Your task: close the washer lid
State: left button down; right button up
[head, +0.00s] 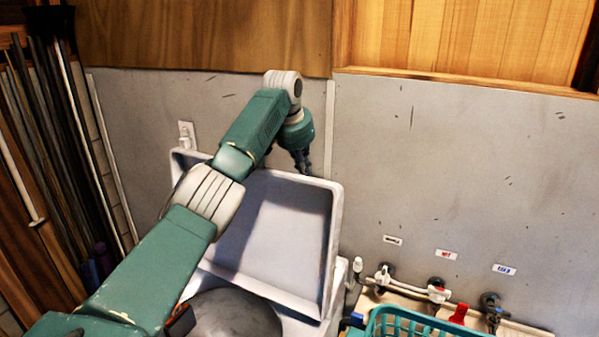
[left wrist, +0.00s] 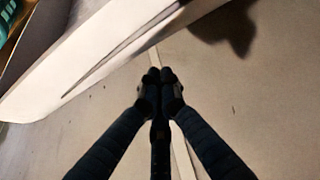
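The washer lid (head: 285,225) stands open, tilted up toward the wall, with its pale recessed inner side facing me. The white washer body (head: 343,275) shows only in part below it. My left arm reaches across the lid. My left gripper (head: 303,163) is at the lid's upper edge, on the wall side, pointing down. In the left wrist view the gripper's dark fingertips (left wrist: 160,76) are together with nothing between them. The lid's pale edge (left wrist: 75,75) runs diagonally at upper left there, apart from the fingertips. My right gripper is not in view.
A grey wall (head: 460,180) stands close behind the lid. Water taps (head: 437,291) and a teal basket (head: 420,322) are at lower right. A wooden cabinet (head: 470,40) hangs above. Long poles (head: 60,150) lean at left. A wall outlet (head: 187,135) is behind the lid's left corner.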

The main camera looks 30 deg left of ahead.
pick_arm(q)
jog(key=s, duration=0.3)
jog(key=shift+d+p, duration=0.15)
jog(key=shift+p, duration=0.15)
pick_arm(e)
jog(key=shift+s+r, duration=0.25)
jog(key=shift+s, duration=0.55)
